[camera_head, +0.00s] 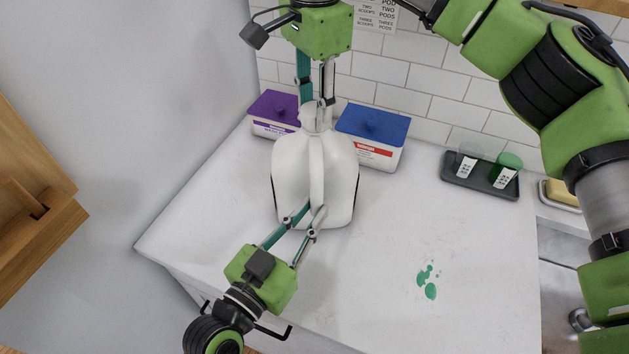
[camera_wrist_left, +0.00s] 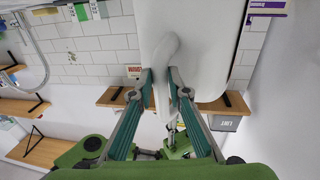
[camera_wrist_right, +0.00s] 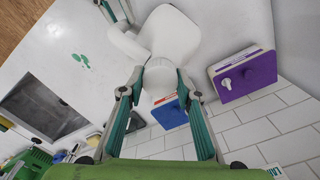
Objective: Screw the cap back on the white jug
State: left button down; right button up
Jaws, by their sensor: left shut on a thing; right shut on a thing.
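The white jug (camera_head: 342,185) stands upright on the counter with its handle facing me. My left gripper (camera_head: 307,214) is shut on the lower part of the jug's handle, which shows between its fingers in the left wrist view (camera_wrist_left: 165,75). My right gripper (camera_head: 318,100) comes from above and is shut at the jug's mouth (camera_head: 317,118). In the right wrist view its fingers (camera_wrist_right: 160,90) close around a white round piece (camera_wrist_right: 159,80) at the jug's top. I cannot clearly tell the cap from the neck there.
A purple-lidded box (camera_head: 272,108) and a blue-lidded box (camera_head: 374,125) stand behind the jug. A dark tray (camera_head: 472,186) with a clear cup and a green cup (camera_head: 506,168) is at the right. Green spill spots (camera_head: 429,290) mark the otherwise clear front right counter (camera_head: 390,235).

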jog(key=m, duration=1.3)
jog(key=shift+m, duration=0.4)
jog(key=m, duration=1.5)
jog(key=shift+f, duration=0.1)
jog(key=o, duration=1.2)
jog(key=shift+o, duration=0.2)
